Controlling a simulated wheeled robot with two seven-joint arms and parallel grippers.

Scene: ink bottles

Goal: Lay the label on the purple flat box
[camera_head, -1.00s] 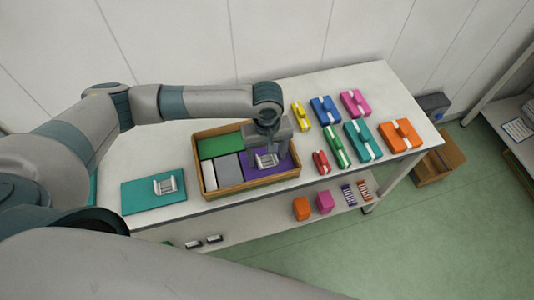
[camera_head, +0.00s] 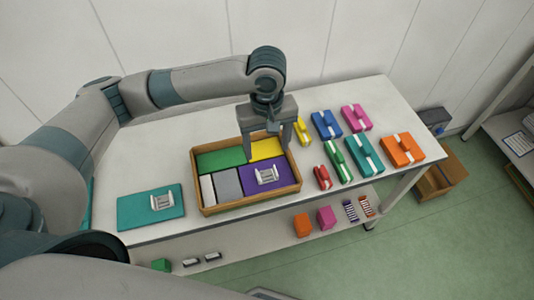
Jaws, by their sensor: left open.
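The purple flat box (camera_head: 249,181) lies in the front right part of the wooden tray (camera_head: 247,206). A small white and grey label (camera_head: 266,176) lies on top of the purple box, towards its right side. My left gripper (camera_head: 267,151) is open and empty, above the tray and behind the label, its fingers pointing down and apart from the label. My right gripper is not in view.
The tray also holds green (camera_head: 221,158), yellow (camera_head: 265,149), grey (camera_head: 228,184) and white flat boxes. A teal slab (camera_head: 138,208) with a similar label-like piece (camera_head: 162,202) lies left. Several coloured boxes, including orange (camera_head: 402,148), stand right. A lower shelf holds more boxes.

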